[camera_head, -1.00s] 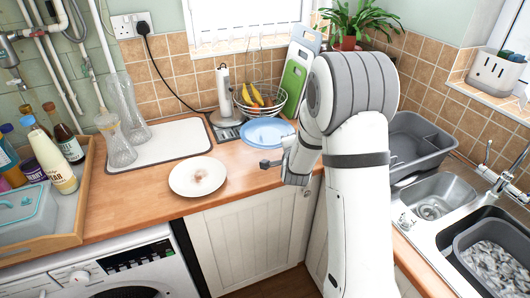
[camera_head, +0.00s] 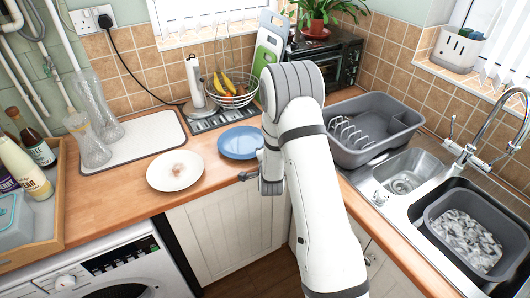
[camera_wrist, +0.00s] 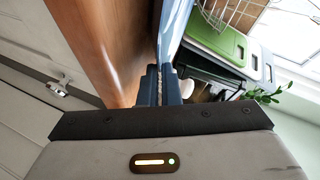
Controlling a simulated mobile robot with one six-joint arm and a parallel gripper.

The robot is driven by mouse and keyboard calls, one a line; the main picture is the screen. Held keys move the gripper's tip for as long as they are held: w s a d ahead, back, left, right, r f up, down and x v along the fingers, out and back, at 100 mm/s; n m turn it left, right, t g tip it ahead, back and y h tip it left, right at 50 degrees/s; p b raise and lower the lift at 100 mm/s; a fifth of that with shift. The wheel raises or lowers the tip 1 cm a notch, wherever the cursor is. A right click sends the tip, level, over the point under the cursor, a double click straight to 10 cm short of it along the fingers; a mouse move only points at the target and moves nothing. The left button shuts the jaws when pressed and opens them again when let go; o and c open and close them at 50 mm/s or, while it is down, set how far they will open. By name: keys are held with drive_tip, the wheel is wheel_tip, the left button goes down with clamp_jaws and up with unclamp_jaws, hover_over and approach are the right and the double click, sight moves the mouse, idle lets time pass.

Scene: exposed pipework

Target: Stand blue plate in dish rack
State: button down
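The blue plate (camera_head: 239,142) lies flat on the wooden counter, to the right of a white plate (camera_head: 175,170). In the wrist view, the blue plate (camera_wrist: 176,28) shows edge-on just beyond my fingertips. My gripper (camera_head: 243,176) is low over the counter's front edge, in front of the blue plate and apart from it. In the wrist view, the two dark blue fingers of my gripper (camera_wrist: 160,84) are together, with nothing visibly held. The grey dish rack (camera_head: 398,123) stands on the right beside the sink, with curved wire plate slots (camera_head: 347,132) at its left.
The white plate has a brownish smear. A wire fruit basket (camera_head: 232,96) and a paper towel holder (camera_head: 194,80) stand behind the blue plate. A tray of bottles (camera_head: 50,215) is at left. The sink (camera_head: 405,172) and tall tap (camera_head: 483,130) lie at right.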

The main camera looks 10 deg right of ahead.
drive_tip(key=c, duration=1.9)
unclamp_jaws()
drive_tip(key=shift+r, duration=0.1)
drive_tip(key=s+r+n+g+b, duration=0.1)
drive_tip(key=s+r+n+g, duration=0.2)
drive_tip(key=s, duration=0.9)
drive_tip(key=s+r+n+g+y+b, duration=0.1)
drive_tip(key=s+r+n+g, duration=0.3)
drive_tip(key=s+r+n, duration=0.3)
drive_tip(key=s+r+n+g+b, duration=0.1)
drive_tip(key=s+r+n+g, duration=0.3)
drive_tip(key=s+r, duration=0.6)
drive_tip(key=shift+s+a+n+y, duration=0.15)
drive_tip(key=shift+s+n, duration=0.3)
drive_tip(key=shift+s, duration=1.8)
drive_tip(key=shift+s+a+n+y, duration=0.1)
drive_tip(key=shift+s+n+y, duration=0.25)
drive_tip(key=shift+s, duration=1.85)
